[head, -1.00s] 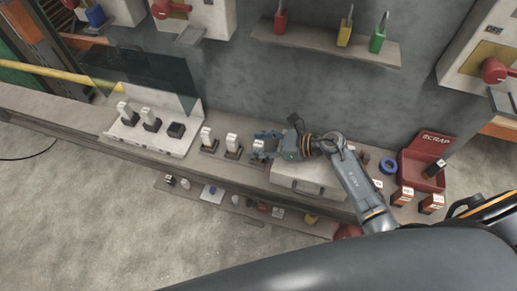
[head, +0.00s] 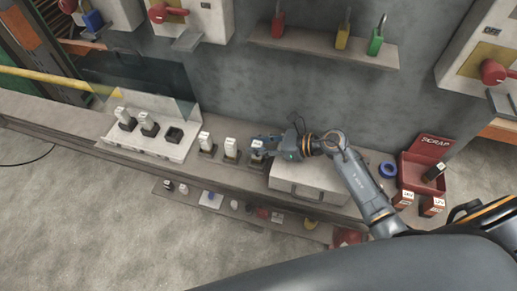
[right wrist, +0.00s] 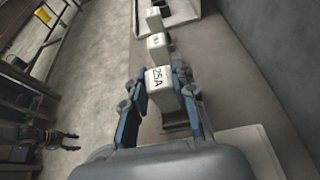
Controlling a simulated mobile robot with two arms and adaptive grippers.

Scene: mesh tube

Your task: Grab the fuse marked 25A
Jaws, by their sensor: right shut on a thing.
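The white fuse marked 25A (right wrist: 160,80) stands upright in a dark base, between the fingers of my right gripper (right wrist: 163,92). In the head view this fuse (head: 256,146) is at the right end of a row of three on the ledge. My right gripper (head: 262,147) reaches it from the right and is shut on it. Two other white fuses, one on the left (head: 205,140) and one in the middle (head: 231,147), stand in the row. My left gripper (right wrist: 66,141) shows small at the lower left of the right wrist view, empty, its fingers apart.
A white panel (head: 180,150) holds two fuses and one empty dark socket (head: 174,135), with a clear raised cover (head: 150,82) behind. A grey case (head: 300,183) lies under my right arm. A red scrap bin (head: 412,170) stands right. A lower shelf (head: 240,212) holds small items.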

